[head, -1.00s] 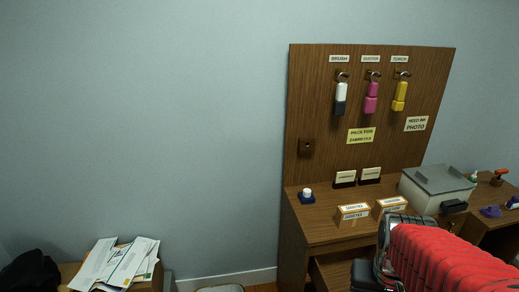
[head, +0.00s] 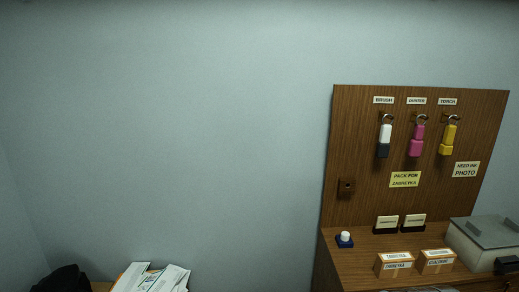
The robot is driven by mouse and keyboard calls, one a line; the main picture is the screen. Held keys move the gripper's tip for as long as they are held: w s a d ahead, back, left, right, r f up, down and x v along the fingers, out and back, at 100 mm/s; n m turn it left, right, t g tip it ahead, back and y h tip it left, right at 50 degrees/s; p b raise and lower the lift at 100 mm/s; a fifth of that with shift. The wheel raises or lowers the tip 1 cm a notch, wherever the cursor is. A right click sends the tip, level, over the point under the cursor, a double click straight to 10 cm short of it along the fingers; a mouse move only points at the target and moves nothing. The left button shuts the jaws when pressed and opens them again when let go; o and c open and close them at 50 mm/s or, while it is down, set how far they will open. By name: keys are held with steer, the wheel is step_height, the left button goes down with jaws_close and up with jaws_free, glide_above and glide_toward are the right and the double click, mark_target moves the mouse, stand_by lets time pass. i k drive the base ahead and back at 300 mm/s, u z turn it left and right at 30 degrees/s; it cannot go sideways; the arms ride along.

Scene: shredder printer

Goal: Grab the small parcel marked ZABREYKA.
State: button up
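Two small brown parcels with white labels stand side by side on the wooden desk in the head view. The left parcel (head: 394,265) has a label that appears to read ZABREYKA. The right parcel (head: 437,261) has a different-looking label, too small to read surely. Both stand near the bottom edge of the view, below two small name cards. My gripper is not in view, so its state and its distance to the parcels are hidden.
The desk (head: 350,264) has a wooden back panel (head: 350,140) with hanging brush, duster and torch. A yellow note (head: 405,180) reads PACK FOR ZABREYKA. A grey box machine (head: 485,240) stands right of the parcels. A blue-and-white button (head: 344,240) is left. Papers (head: 150,279) lie lower left.

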mark_target(398, 264)
steer(key=u, duration=0.05)
steer(key=k, duration=0.5)
steer(key=z, duration=1.2)
steer(key=i, duration=0.45)
steer(key=u, duration=0.2)
